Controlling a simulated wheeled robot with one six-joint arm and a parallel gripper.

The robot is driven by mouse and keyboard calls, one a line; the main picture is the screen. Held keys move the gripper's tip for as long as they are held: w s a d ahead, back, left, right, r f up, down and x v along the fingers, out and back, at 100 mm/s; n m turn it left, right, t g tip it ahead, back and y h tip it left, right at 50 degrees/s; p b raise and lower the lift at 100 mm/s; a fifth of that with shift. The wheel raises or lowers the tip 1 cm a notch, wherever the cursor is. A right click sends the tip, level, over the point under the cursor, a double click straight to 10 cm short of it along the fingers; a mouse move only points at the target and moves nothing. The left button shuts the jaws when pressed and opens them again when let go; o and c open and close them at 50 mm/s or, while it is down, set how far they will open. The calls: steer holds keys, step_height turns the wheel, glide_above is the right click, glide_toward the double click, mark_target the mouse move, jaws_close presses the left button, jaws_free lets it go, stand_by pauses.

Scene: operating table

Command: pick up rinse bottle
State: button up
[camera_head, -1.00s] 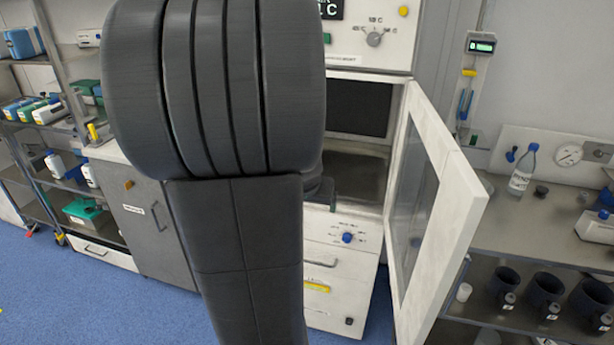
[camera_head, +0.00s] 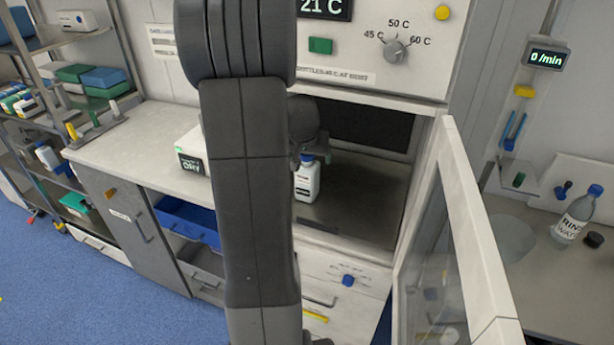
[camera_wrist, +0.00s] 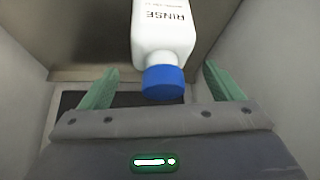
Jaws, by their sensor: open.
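The rinse bottle (camera_head: 307,182) is white with a blue cap and stands inside the open warming cabinet, partly hidden by my arm. In the wrist view the bottle (camera_wrist: 163,38) shows the word RINSE, and its blue cap points toward my gripper. My gripper (camera_wrist: 160,72) is open, with one green finger on each side of the bottle's neck and cap. Gaps show between the fingers and the cap, and nothing is held. In the head view my arm hides most of the gripper.
The cabinet's glass door (camera_head: 463,230) stands open to the right. A clear bottle (camera_head: 577,215) with a label stands on the right bench. A white box (camera_head: 193,152) sits on the left counter. The cabinet's side walls are close around my gripper.

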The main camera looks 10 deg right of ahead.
steer(key=shift+w+d+f, duration=0.15)
steer(key=shift+w+f, duration=0.15)
steer(key=shift+f, duration=0.25)
steer(key=c, duration=1.8)
steer(key=shift+r, duration=0.1)
jaws_close()
steer(key=shift+r, duration=0.15)
